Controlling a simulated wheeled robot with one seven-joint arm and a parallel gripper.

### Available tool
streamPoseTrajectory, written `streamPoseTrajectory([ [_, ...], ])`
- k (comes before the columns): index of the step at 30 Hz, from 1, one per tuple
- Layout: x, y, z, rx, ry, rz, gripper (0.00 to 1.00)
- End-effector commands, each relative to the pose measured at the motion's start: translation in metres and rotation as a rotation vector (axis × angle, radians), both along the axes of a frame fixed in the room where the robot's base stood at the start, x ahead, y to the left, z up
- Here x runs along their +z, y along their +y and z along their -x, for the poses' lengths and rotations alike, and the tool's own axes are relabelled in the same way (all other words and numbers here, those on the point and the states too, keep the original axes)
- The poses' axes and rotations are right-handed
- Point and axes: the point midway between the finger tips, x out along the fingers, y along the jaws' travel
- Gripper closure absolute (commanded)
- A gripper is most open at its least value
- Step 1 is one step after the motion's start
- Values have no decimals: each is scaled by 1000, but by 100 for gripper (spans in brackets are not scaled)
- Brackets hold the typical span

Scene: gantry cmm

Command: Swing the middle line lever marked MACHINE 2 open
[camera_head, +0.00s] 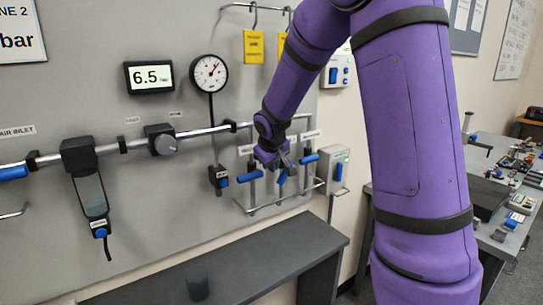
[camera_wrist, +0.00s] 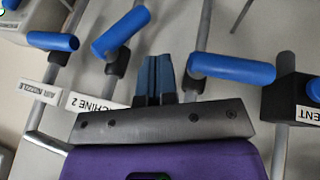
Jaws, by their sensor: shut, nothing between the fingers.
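The middle lever, a blue handle (camera_wrist: 121,32) beside a label reading "…CHINE 2" (camera_wrist: 95,104), stands at a slant to its grey pipe. It also shows in the head view (camera_head: 282,177), partly behind my gripper. My gripper (camera_wrist: 158,75) is shut and empty, its fingertips between the middle lever and the lever on the right in the wrist view, with no clear contact. In the head view, my gripper (camera_head: 286,161) is in front of the line pipes.
The neighbouring blue levers, one by the air nozzle label (camera_wrist: 53,41) and one on the other side (camera_wrist: 232,68), lie crosswise to their pipes. A dark vent block (camera_wrist: 298,100) is at the right. A grey bench (camera_head: 240,262) stands below the panel.

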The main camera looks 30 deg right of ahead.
Motion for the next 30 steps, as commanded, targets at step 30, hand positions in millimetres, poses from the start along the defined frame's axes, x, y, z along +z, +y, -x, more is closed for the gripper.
streamPoseTrajectory([
  [30, -38, -36, -16, 1, 0, 0, 100],
])
